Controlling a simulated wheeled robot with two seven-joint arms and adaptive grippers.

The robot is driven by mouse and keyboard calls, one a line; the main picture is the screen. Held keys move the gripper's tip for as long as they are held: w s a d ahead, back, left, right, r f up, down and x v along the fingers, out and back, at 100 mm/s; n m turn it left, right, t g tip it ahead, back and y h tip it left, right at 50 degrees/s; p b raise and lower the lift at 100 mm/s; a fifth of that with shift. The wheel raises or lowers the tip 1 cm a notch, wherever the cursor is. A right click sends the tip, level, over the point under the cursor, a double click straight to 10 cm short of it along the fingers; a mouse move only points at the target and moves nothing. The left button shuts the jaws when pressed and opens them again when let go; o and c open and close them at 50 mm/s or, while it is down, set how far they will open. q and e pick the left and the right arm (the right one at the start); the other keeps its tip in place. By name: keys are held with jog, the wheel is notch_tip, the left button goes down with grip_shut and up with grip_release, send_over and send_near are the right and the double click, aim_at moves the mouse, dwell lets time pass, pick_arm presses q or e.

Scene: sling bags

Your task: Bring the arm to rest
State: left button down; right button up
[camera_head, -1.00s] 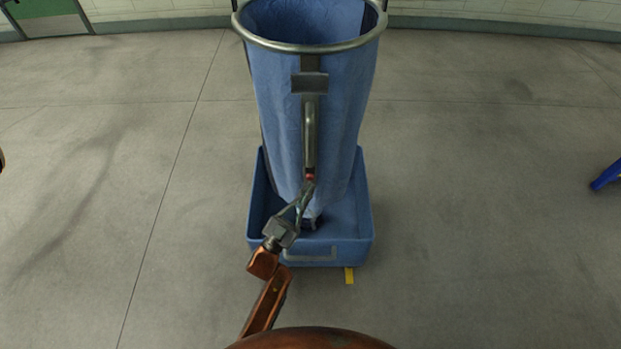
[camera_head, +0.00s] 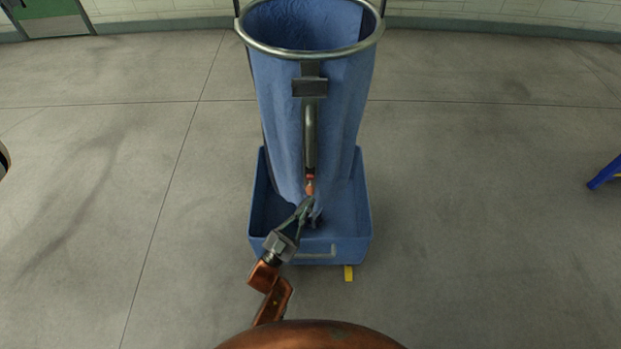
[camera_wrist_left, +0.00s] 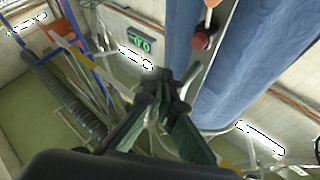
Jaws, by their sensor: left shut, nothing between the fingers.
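My left gripper (camera_head: 304,208) is shut and empty. In the head view it is in front of the lower part of a blue sling bag (camera_head: 280,120), above the blue tray (camera_head: 358,240) at the bag's foot. A metal handle rod (camera_head: 310,140) runs down the front of the bag, with a reddish end (camera_head: 310,185) just above my fingertips. In the left wrist view the closed fingers (camera_wrist_left: 165,88) are in the middle, apart from the red knob (camera_wrist_left: 201,41) and the blue bag (camera_wrist_left: 240,80). My right gripper is not in view.
A metal ring (camera_head: 310,53) holds the bag's mouth open. A blue object (camera_head: 605,174) stands at the right edge.

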pick_arm(q)
jog(key=shift+f, duration=0.1)
dwell(0.3)
